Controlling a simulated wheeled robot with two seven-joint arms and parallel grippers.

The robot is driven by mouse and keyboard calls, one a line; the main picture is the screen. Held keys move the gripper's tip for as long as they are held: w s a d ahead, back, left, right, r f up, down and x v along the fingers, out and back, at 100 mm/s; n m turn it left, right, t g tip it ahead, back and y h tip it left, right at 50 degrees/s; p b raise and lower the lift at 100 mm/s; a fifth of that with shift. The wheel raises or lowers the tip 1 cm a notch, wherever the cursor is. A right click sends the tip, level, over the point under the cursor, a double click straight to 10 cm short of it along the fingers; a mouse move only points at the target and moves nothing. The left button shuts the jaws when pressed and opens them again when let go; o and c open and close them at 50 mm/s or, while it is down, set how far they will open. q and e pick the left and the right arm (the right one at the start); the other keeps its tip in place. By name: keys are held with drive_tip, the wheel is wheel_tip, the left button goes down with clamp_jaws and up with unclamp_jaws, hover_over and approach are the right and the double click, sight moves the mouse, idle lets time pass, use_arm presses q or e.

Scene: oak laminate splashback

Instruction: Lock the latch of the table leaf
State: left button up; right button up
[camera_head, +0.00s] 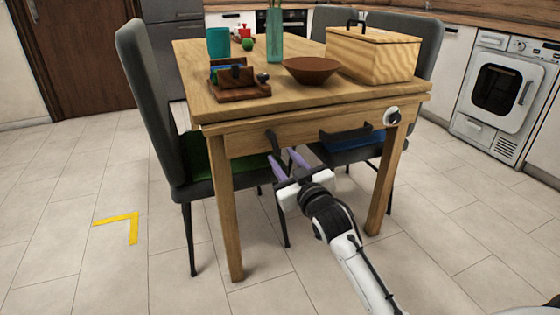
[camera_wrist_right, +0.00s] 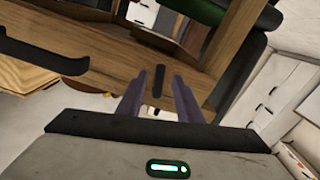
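The wooden table (camera_head: 300,98) has a leaf with a front rail below its top. A short black lever, which looks like the latch (camera_head: 272,140), hangs at the left part of this rail. My right gripper (camera_head: 283,155) is open, with its two purple fingers pointing up at the rail just below the lever. In the right wrist view the latch (camera_wrist_right: 158,82) appears in the gap between the fingertips (camera_wrist_right: 158,77), apart from both. I cannot tell how deep it sits between them. My left gripper is not in view.
A black bar handle (camera_head: 345,134) and a round white knob (camera_head: 392,117) are on the rail to the right. A wooden box (camera_head: 373,55), a brown bowl (camera_head: 311,71) and a teal cup (camera_head: 218,43) stand on top. A grey chair (camera_head: 146,95) stands close at the left.

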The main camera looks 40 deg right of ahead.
sight(274, 150)
drive_tip(key=x, duration=0.2)
drive_tip(key=shift+w+b, duration=0.35)
drive_tip(key=shift+w, duration=0.05)
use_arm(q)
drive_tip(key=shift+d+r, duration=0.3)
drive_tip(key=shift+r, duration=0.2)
use_arm(e)
drive_tip(key=shift+w+d, duration=0.1)
clamp_jaws()
drive_tip(key=shift+r+m+p, duration=0.15)
drive_tip(key=shift+m+p, duration=0.25)
drive_tip(key=shift+p, duration=0.45)
drive_tip(key=shift+a+m+p, duration=0.4)
drive_tip(key=shift+m+p, duration=0.3)
drive_tip(key=shift+p, duration=0.2)
drive_tip(key=shift+w+a+f+m, duration=0.1)
drive_tip(key=shift+f+m, duration=0.15)
drive_tip(key=shift+m, duration=0.15)
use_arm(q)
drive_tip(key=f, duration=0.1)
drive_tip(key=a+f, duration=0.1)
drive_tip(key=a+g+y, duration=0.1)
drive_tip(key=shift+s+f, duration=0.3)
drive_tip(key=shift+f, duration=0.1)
use_arm(e)
unclamp_jaws()
